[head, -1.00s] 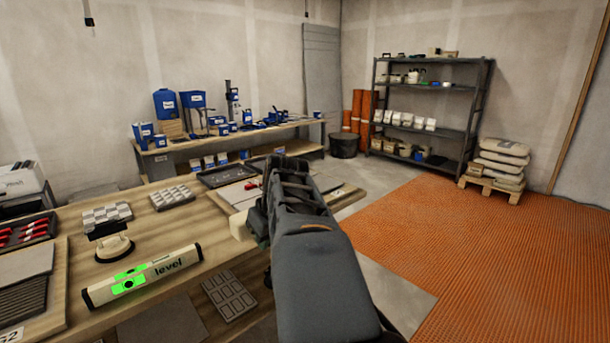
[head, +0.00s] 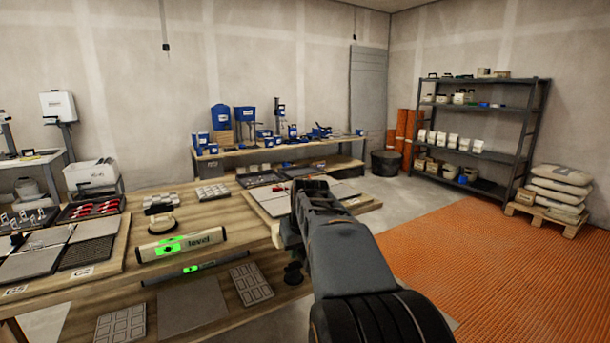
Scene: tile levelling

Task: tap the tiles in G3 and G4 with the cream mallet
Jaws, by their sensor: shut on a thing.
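My gripper (head: 289,232) is at the far end of my arm, over the right part of the workbench, and mostly hidden by the arm. A small pale part beside it fits the cream mallet; its handle and most of its head are hidden. At the left, a wooden board (head: 112,258) holds grey tiles. One label on its front edge reads G2 (head: 83,272); another at the far left looks like G3 (head: 15,290). A grey tile (head: 30,262) lies behind that label. G4 is not in view. My gripper is well to the right of these tiles.
A level (head: 182,244) and a suction cup (head: 162,224) stand between the board and my arm. Trays of red pieces (head: 93,208) and tile samples (head: 213,193) lie behind. A lower shelf carries another level (head: 190,274) and tiles (head: 250,284). Orange matting (head: 465,245) covers the right floor.

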